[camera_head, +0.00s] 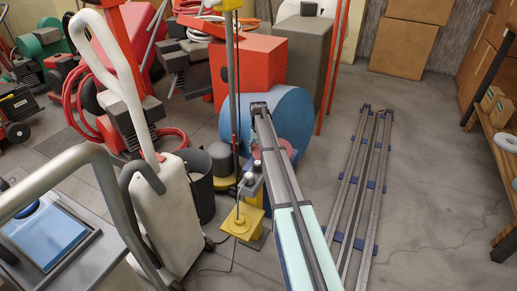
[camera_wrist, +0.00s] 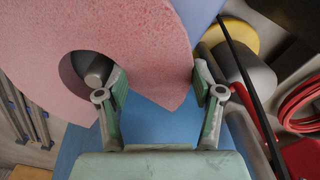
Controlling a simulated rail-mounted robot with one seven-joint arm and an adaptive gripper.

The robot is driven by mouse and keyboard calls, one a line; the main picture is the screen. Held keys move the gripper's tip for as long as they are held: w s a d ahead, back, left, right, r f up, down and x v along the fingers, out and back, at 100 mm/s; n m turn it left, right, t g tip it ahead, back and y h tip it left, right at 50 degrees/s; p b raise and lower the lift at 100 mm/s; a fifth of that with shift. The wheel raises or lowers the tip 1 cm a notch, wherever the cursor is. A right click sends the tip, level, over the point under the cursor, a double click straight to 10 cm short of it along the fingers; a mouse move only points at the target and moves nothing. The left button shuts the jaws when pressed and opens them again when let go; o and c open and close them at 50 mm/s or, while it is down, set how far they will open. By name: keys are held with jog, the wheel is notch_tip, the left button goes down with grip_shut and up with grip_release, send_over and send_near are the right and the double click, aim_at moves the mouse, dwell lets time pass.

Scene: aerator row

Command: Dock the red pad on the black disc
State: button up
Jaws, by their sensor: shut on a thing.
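The red pad (camera_wrist: 135,35) is a pinkish, rough-faced disc with a round hole, filling the upper part of the wrist view. My gripper (camera_wrist: 157,82) is shut on its lower edge, one green-lined finger on each side. A grey rounded knob (camera_wrist: 97,70) shows through the hole; I cannot tell whether it touches the pad. In the head view a bit of the pad (camera_head: 285,146) shows beside my arm, in front of a big blue drum (camera_head: 290,105). My arm hides the gripper there. I cannot make out the black disc for certain in either view.
A red hose (camera_wrist: 300,105) shows at right in the wrist view.

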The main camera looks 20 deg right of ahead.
jog(key=shift+f, duration=0.65)
jog(key=o, duration=0.9)
jog(key=shift+r, duration=0.1)
notch_tip(320, 180, up, 11)
jog(key=p, duration=0.8)
jog(key=shift+s, duration=0.1)
dwell(0.4)
